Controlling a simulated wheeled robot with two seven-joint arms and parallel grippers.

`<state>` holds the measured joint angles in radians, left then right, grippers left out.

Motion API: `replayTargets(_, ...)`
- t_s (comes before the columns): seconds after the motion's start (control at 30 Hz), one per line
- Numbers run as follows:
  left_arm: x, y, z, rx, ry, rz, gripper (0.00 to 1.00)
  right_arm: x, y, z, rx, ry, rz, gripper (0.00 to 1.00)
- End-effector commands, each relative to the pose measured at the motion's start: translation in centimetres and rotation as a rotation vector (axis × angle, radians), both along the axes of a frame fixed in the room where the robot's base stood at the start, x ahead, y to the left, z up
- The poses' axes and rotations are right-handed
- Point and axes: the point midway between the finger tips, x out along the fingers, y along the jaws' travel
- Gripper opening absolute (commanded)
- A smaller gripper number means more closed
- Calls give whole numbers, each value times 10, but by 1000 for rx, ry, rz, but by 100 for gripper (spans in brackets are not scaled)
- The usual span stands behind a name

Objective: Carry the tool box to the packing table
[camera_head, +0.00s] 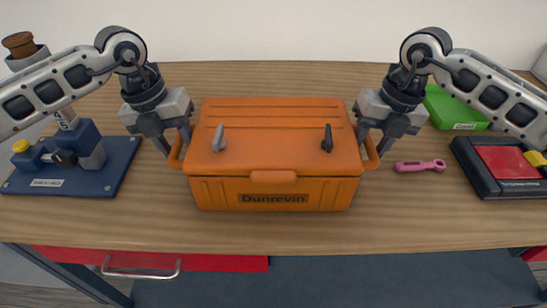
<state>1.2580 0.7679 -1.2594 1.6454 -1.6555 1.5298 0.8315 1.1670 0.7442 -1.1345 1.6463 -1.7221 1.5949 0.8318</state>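A looped orange handle sticks out at each side. My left gripper (175,143) is at the left handle (175,158), its fingers apart on either side of the loop. My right gripper (376,143) is at the right handle (371,155), its fingers also apart around it. The fingertips are partly hidden by the handles. No packing table can be made out.
A blue fixture (85,150) stands at the left. A pink tool (420,166) lies right of the box, with a green case (455,108) behind and a black-and-red tray (505,165) further right. A red drawer (150,260) is below the table's front edge. Wood before the box is clear.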

Motion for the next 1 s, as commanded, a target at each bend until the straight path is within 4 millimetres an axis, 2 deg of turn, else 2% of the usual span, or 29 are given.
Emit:
replayTargets(0.27,0,0,-2,0,1,0,39,0,0,-2,-1,1,0,39)
replayTargets(0.3,0,0,-2,0,1,0,36,0,0,-2,0,1,0,36)
replayTargets(0.43,0,0,-1,0,1,0,0,0,0,-2,-1,1,0,0)
replayTargets(1.0,0,0,-1,0,0,0,0,0,0,-1,-1,1,-1,0)
